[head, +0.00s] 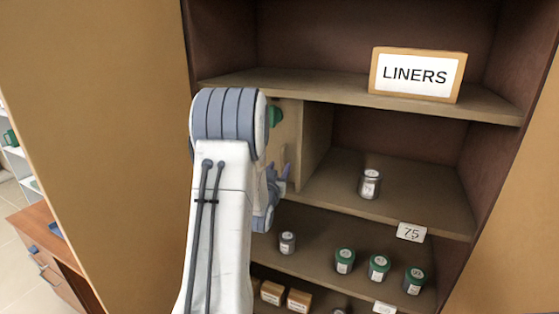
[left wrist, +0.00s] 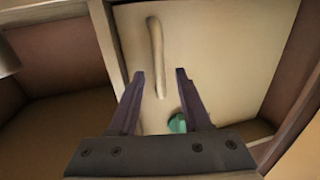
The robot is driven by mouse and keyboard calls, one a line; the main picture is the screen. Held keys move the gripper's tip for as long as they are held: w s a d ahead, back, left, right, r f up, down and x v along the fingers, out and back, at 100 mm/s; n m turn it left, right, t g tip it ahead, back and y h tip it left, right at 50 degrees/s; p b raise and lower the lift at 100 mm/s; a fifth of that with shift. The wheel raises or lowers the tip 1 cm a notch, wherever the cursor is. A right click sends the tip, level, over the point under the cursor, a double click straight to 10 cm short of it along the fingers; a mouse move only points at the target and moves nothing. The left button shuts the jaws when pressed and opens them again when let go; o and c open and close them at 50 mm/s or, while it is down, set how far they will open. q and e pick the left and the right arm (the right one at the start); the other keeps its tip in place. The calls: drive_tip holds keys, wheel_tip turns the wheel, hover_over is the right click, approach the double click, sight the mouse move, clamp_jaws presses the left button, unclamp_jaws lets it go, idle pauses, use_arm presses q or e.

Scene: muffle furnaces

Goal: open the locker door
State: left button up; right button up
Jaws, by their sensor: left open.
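The locker door (head: 289,133) is a pale beige panel on the front of a small box on the middle shelf. It looks shut, and my left arm hides much of it. In the left wrist view the door (left wrist: 215,60) carries an upright bar handle (left wrist: 155,45) and a green knob (left wrist: 177,123), which also shows in the head view (head: 275,116). My left gripper (left wrist: 160,73) is open before the door, and the handle's lower part shows between its fingers. I cannot tell whether they touch it. In the head view the left gripper (head: 279,175) is partly hidden. My right gripper is not in view.
The surrounding cabinet has wide tan doors standing open at left (head: 100,130) and right (head: 515,210). A grey-lidded jar (head: 370,184) stands right of the locker. Green-lidded jars (head: 379,267) stand below. A LINERS sign (head: 416,75) stands above. A wooden drawer unit (head: 50,250) is at far left.

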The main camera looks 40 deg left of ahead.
use_arm(q)
drive_tip(key=shift+x, duration=0.75)
clamp_jaws()
idle(0.9)
